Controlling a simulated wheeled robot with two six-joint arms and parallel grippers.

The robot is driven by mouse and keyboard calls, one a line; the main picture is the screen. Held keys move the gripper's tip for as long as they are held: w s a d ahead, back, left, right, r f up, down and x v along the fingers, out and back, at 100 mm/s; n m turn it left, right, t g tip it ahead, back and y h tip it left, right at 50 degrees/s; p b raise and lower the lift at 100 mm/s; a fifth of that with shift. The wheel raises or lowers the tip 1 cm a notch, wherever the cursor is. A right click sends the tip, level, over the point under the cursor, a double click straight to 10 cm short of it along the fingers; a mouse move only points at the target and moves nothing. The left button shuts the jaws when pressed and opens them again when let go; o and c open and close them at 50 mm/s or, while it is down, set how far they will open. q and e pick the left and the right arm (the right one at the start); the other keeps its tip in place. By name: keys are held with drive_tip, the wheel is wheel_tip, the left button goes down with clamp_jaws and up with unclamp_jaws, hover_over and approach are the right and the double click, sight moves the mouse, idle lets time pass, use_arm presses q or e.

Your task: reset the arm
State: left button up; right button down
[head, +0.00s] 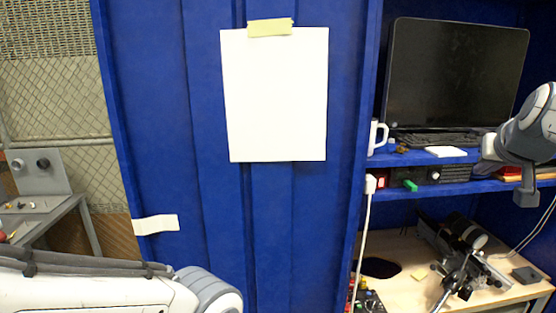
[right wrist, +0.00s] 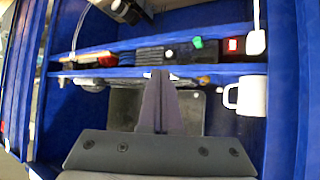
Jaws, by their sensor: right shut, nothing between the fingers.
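My right arm (head: 530,125) comes in at the right edge of the head view, in front of the shelves. In the right wrist view, which shows the place upside down, my right gripper (right wrist: 159,76) has its dark fingers together, with nothing between them. It faces the shelf with the white mug and the monitor. My left arm (head: 100,290) lies across the lower left of the head view. Its gripper is not in view.
A black monitor (head: 455,75) and white mug (head: 377,137) stand on a blue shelf. A dark device (head: 465,255) sits on the wooden desk (head: 405,250) below. A blue panel with taped white paper (head: 275,95) fills the middle. A grey table (head: 45,212) stands left.

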drive_tip(key=s+a+f+n+g+y+b, duration=0.1)
drive_tip(key=a+f+n+y, duration=0.1)
drive_tip(key=a+f, duration=0.55)
drive_tip(key=s+a+f+n+g+y+b, duration=0.15)
drive_tip(key=a+f, duration=0.25)
drive_tip(key=a, duration=0.6)
drive_tip(key=a+f+n+g+y, duration=0.1)
drive_tip(key=a+f+n+y, duration=0.1)
drive_tip(key=a+f, duration=0.45)
use_arm(q)
drive_tip(key=f, duration=0.1)
drive_tip(key=f+b, duration=0.1)
drive_tip(key=f, duration=0.1)
drive_tip(key=f+b, duration=0.1)
drive_tip(key=shift+w+a+f, duration=0.1)
drive_tip(key=shift+w+f, duration=0.15)
drive_tip(key=shift+f, duration=0.05)
use_arm(e)
drive_tip(key=s+a+f+n+g, duration=0.3)
drive_tip(key=s+a+f, duration=0.3)
drive_tip(key=s, duration=0.5)
drive_tip(key=s+a+f+n+g, duration=0.3)
drive_tip(key=s+a+f, duration=0.3)
drive_tip(key=s, duration=0.5)
drive_tip(key=shift+a+f+n, duration=0.35)
drive_tip(key=shift+a+n, duration=0.1)
